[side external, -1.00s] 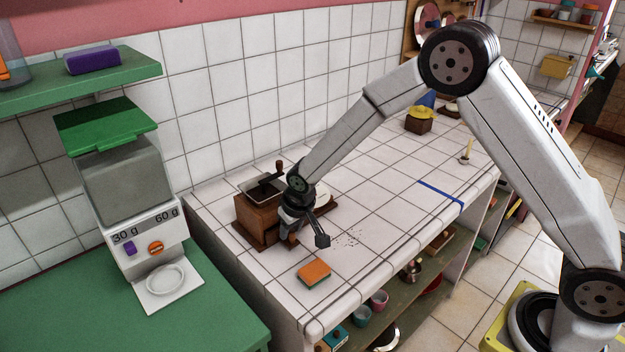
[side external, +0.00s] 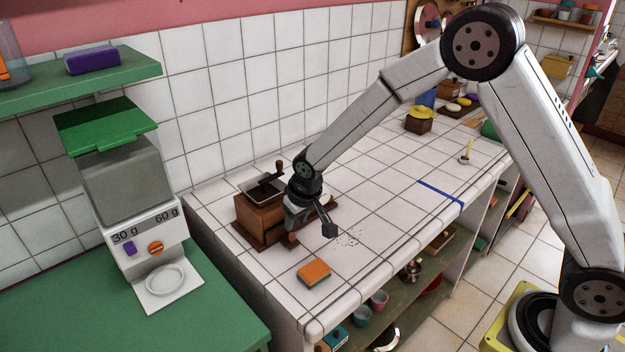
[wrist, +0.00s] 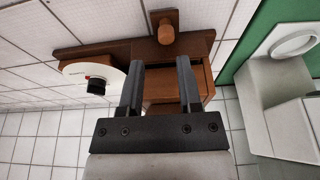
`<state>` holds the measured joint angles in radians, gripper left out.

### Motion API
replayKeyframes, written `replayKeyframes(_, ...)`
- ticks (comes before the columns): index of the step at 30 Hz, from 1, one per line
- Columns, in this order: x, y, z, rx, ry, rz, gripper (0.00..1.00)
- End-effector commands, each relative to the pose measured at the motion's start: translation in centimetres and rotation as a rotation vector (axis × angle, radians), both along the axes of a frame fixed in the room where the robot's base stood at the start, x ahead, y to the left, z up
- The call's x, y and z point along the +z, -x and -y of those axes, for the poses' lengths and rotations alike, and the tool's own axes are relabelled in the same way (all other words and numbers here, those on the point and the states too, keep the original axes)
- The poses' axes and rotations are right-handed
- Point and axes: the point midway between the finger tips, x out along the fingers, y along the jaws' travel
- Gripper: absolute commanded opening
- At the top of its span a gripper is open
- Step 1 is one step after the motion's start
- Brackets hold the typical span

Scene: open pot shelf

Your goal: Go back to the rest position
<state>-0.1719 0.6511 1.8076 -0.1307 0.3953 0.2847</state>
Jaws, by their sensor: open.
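My gripper (side external: 310,235) hangs over the tiled counter (side external: 385,190) beside the wooden coffee grinder (side external: 258,215), on its right side in the side external view. The fingers are spread with nothing between them. In the wrist view my gripper (wrist: 158,82) shows two parallel dark fingers well apart, with the grinder's wooden body (wrist: 115,52) and round knob (wrist: 166,34) behind them. A white dial with a black knob (wrist: 97,86) is by the left finger. I cannot tell the exact gap between the fingers and the grinder.
An orange sponge (side external: 314,272) lies near the counter's front edge, with dark specks (side external: 348,238) behind it. A dispenser (side external: 150,240) stands on the green table at left. A blue line (side external: 440,193) crosses the counter. Cups (side external: 378,300) sit on the shelf below.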

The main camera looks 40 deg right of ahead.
Motion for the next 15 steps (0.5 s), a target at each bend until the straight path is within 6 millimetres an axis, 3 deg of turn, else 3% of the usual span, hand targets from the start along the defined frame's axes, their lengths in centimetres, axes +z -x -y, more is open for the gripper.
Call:
replayKeyframes(8,2.8,5.1,2.8,-0.002,0.000,-0.016,0.44)
replayKeyframes(15,4.8,11.3,5.3,-0.003,0.001,-0.034,0.44)
